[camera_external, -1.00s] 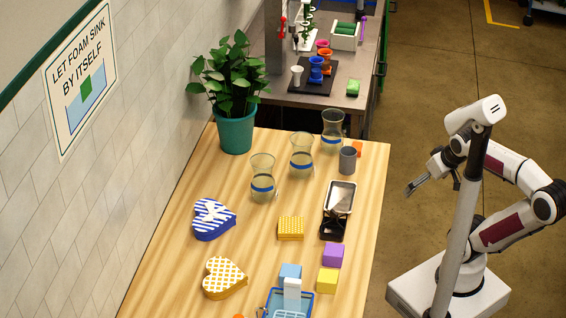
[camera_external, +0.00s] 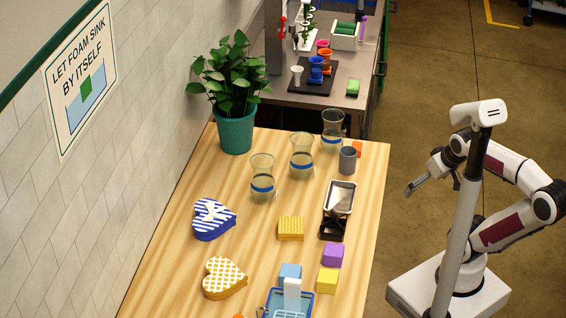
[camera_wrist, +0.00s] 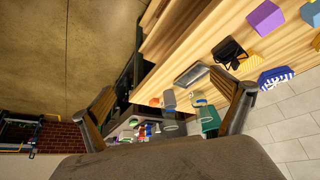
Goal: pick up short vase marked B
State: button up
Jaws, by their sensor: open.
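Several vases are in view, and I cannot read a letter B on any of them. Three clear glass vases with blue bands stand upright on the wooden table: a near one (camera_external: 262,178), a middle one (camera_external: 301,156) and a far one (camera_external: 332,131). Small coloured vases, among them a blue one (camera_external: 316,70) and a white one (camera_external: 297,76), stand on a dark mat on the far bench. My gripper (camera_external: 414,188) is open and empty, off the table's right edge. In the wrist view its fingers (camera_wrist: 165,92) are spread, with the glass vases small beyond them.
The wooden table (camera_external: 170,270) also holds a grey cup (camera_external: 348,160), a metal tray (camera_external: 340,197), heart-shaped boxes (camera_external: 213,219), foam blocks (camera_external: 333,254) and a blue basket (camera_external: 288,304). A potted plant (camera_external: 236,130) stands at the back left. Floor lies between table and arm.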

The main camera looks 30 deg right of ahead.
dwell(0.4)
jog(key=c, duration=0.8)
jog(key=shift+w, duration=0.15)
jog(key=shift+c, duration=0.2)
jog(key=n+t, duration=0.2)
jog(key=t, duration=0.6)
send_over(341, 120)
jog(key=s+d, duration=0.3)
jog(key=s, duration=0.7)
jog(key=shift+w+a+f+n+t+y, duration=0.25)
jog(key=shift+w+f+t+y, duration=0.35)
jog(key=shift+w+f+y, duration=0.35)
jog(key=shift+w+a+f+n+t+y, duration=0.25)
jog(key=shift+w+f+t+y, duration=0.45)
jog(key=shift+w+f, duration=0.4)
jog(key=shift+w+a+f+n+t+y, duration=0.25)
jog(key=shift+w+f+t+y, duration=0.25)
jog(key=shift+w+f+y, duration=0.5)
jog(key=shift+a, duration=0.1)
